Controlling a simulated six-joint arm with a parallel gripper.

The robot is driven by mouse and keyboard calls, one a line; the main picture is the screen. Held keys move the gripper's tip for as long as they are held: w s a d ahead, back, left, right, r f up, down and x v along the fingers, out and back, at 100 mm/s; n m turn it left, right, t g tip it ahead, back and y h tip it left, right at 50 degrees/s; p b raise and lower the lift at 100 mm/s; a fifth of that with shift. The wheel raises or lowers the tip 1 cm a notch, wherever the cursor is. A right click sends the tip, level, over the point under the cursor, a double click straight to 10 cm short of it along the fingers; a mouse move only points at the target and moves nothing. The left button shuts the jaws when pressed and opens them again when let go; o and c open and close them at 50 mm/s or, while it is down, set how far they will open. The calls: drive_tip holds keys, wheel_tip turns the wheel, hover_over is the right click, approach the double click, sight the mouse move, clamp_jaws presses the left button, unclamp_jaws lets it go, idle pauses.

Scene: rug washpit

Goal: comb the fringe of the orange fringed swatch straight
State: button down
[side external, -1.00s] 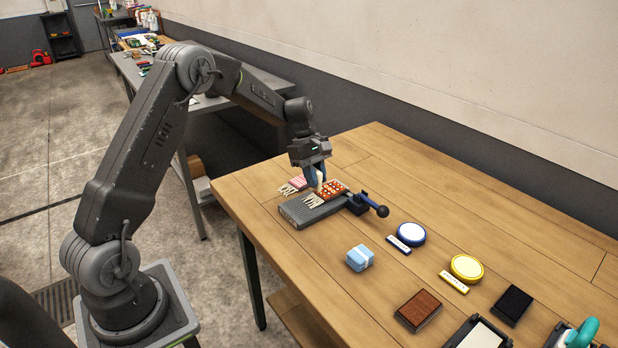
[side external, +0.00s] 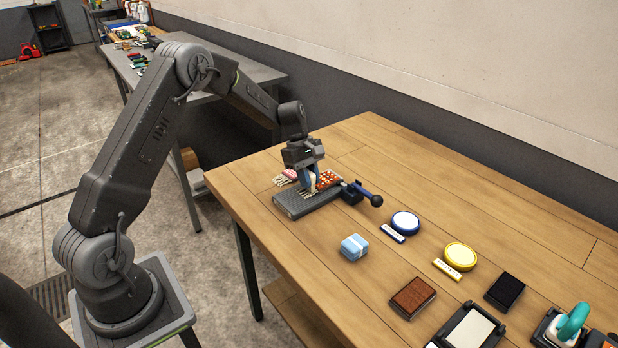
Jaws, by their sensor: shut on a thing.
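The orange swatch (side external: 327,179) with pale spots lies on a grey board (side external: 290,208), beside a clamp with a dark blue ball-ended lever (side external: 370,196). Its pale fringe (side external: 311,197) spreads over the board toward the front left and is partly hidden by my gripper. My gripper (side external: 311,187) points down over the fringe end of the swatch. Its blue fingers are shut on a small pale thing, which may be a comb; it is mostly hidden. I cannot tell whether it touches the strands, or how straight they are.
A pink fringed swatch (side external: 290,174) lies just behind the board. To the right are a light blue block (side external: 355,247), a round blue-rimmed pad (side external: 405,222), a yellow-rimmed pad (side external: 460,256), a brown block (side external: 412,297) and a black block (side external: 506,291). Bare wood lies between them.

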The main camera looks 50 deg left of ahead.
drive_tip(key=shift+s+f, duration=0.1)
drive_tip(key=shift+f, duration=0.5)
idle(1.4)
drive_tip(key=shift+s+r, duration=0.2)
drive_tip(key=shift+r, duration=0.1)
idle(0.6)
drive_tip(key=shift+f, duration=0.15)
idle(0.4)
drive_tip(key=shift+s+f, duration=0.15)
drive_tip(key=shift+s, duration=0.75)
idle(0.3)
drive_tip(key=shift+s, duration=1.25)
idle(0.4)
drive_tip(key=shift+w+r, duration=0.1)
drive_tip(key=shift+r, duration=2.55)
